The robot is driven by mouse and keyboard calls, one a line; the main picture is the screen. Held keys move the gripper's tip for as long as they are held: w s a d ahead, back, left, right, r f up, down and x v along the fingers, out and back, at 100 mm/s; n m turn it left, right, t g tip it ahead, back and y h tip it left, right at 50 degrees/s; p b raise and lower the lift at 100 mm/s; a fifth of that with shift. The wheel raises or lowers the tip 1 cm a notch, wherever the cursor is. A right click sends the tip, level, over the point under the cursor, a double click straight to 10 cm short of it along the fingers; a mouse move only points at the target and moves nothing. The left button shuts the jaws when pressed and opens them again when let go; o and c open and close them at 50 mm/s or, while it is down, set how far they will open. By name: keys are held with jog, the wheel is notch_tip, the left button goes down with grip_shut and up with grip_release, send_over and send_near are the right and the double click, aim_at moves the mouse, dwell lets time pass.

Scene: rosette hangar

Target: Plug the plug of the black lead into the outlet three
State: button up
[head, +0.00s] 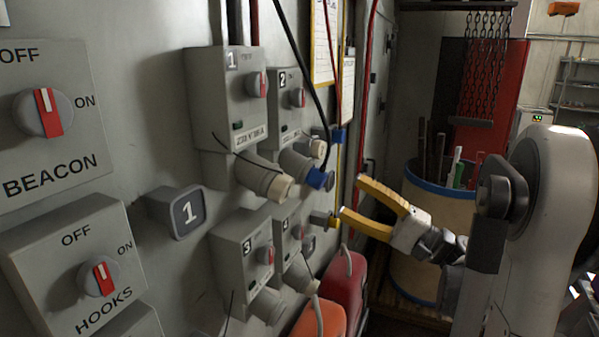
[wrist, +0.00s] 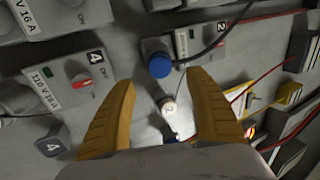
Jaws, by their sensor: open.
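The blue plug (head: 318,179) of the black lead (head: 318,95) is at the socket mouth of outlet two (head: 287,100); the lead rises from it. It also shows in the wrist view (wrist: 158,66), just beyond the fingertips. Outlet three (head: 243,250) is a grey box low on the wall, below outlet one, its socket (head: 268,306) angled downward. My gripper (head: 353,198), with yellow fingers, is open and empty, right of and slightly below the plug, apart from it. In the wrist view my gripper (wrist: 162,80) has its fingers spread either side below the plug.
Outlet one (head: 228,100) has a cream-ended socket. Outlet four (head: 288,235) is beside outlet three, with a pale lead near it. A cream cap (head: 318,149) sits near the blue plug. Red (head: 345,285) and orange (head: 320,320) objects stand below. A blue-rimmed barrel (head: 420,225) stands behind my gripper.

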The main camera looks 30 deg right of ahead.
aim_at(323, 183)
jog(key=shift+s, duration=0.1)
jog(key=shift+p+x, duration=1.2)
jog(key=shift+x, duration=3.35)
jog(key=shift+f, duration=0.1)
grip_shut()
jog(key=shift+d+f+b, duration=0.1)
jog(key=shift+b, duration=0.25)
jog(key=shift+b+v, duration=1.1)
jog(key=shift+v, duration=1.8)
